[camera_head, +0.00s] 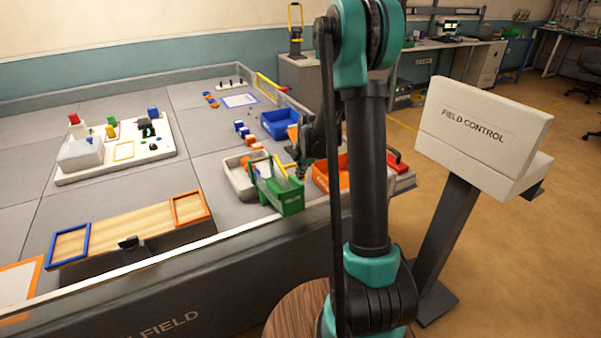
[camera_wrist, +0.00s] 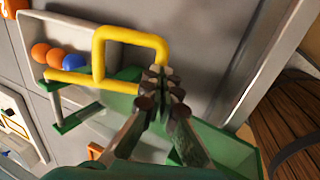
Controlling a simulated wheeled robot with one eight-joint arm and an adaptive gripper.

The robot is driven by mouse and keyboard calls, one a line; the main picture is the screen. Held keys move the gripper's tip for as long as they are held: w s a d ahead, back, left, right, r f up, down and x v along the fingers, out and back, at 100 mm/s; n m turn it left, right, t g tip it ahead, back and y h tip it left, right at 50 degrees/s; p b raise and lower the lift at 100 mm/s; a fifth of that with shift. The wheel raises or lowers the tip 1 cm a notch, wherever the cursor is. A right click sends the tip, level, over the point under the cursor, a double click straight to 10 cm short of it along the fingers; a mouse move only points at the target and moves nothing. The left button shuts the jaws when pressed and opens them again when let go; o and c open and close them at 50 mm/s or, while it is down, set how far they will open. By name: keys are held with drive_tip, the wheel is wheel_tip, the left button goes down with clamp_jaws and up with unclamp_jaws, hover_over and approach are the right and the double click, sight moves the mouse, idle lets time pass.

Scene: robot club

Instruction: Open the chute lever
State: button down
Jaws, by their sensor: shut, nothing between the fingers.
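The yellow chute lever (camera_wrist: 133,35) is a square-cornered loop handle. In the wrist view it rises beside the green chute (camera_wrist: 215,145), left of and above my fingertips. My gripper (camera_wrist: 163,85) is shut and empty, its tips close to the right leg of the loop. I cannot tell whether they touch it. In the head view the green chute (camera_head: 290,201) stands near the field's front wall, with my gripper (camera_head: 300,172) just above it. There the lever is small and partly hidden by the arm.
A pale tray (camera_wrist: 88,30) beside the chute holds orange and blue balls (camera_wrist: 56,57). An orange bin (camera_head: 322,172) stands right of the chute and a blue bin (camera_head: 280,124) behind it. The field's front wall (camera_head: 235,240) runs close by. Grey floor behind the tray is partly clear.

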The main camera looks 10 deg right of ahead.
idle(0.3)
drive_tip(key=shift+x, duration=1.25)
drive_tip(key=shift+s, duration=0.25)
